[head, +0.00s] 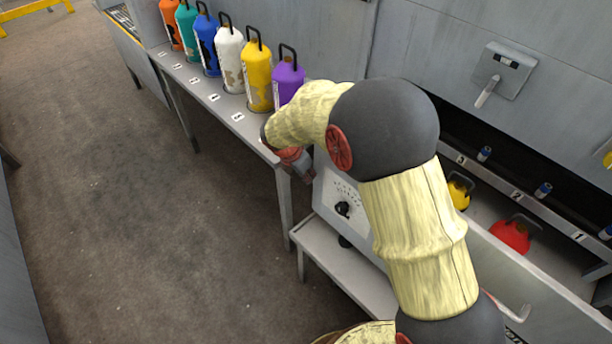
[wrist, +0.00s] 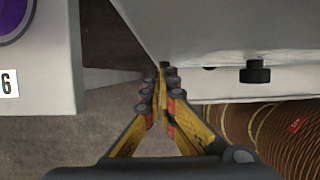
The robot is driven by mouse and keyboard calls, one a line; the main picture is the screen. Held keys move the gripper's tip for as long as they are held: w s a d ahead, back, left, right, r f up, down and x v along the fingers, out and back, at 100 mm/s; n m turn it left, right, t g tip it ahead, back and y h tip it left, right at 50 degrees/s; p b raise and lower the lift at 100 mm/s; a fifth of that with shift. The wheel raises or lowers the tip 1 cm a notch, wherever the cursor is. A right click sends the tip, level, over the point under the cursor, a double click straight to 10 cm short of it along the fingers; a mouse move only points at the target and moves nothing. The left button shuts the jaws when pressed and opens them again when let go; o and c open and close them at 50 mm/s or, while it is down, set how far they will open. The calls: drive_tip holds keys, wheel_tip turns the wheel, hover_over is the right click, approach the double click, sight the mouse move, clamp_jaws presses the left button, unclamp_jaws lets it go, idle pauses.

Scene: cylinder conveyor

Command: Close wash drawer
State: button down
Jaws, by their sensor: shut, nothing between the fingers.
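The wash drawer (head: 555,305) is at the right of the head view, a pale front panel with a bar handle (head: 520,313). It appears pulled out: a yellow cylinder (head: 459,194) and a red cylinder (head: 511,236) show in the space behind its front. My arm covers the drawer's left part. My gripper (wrist: 162,72) is shut and empty in the wrist view, its fingertips together beside the edge of a pale panel. In the head view my gripper is mostly hidden by my wrist, near the shelf's end and left of the control box, away from the drawer handle.
A shelf (head: 215,103) holds a row of coloured cylinders, including a purple one (head: 288,77). A control box with a black knob (head: 343,209) stands above a low pale stand (head: 345,272). A lever (head: 487,92) is on the back wall. The floor at left is clear.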

drive_tip(key=w+d+p, duration=1.6)
drive_tip(key=w+d, duration=0.7)
drive_tip(key=d, duration=0.4)
drive_tip(key=shift+p, duration=0.3)
drive_tip(key=shift+w+d, duration=0.1)
drive_tip(key=shift+r, duration=0.1)
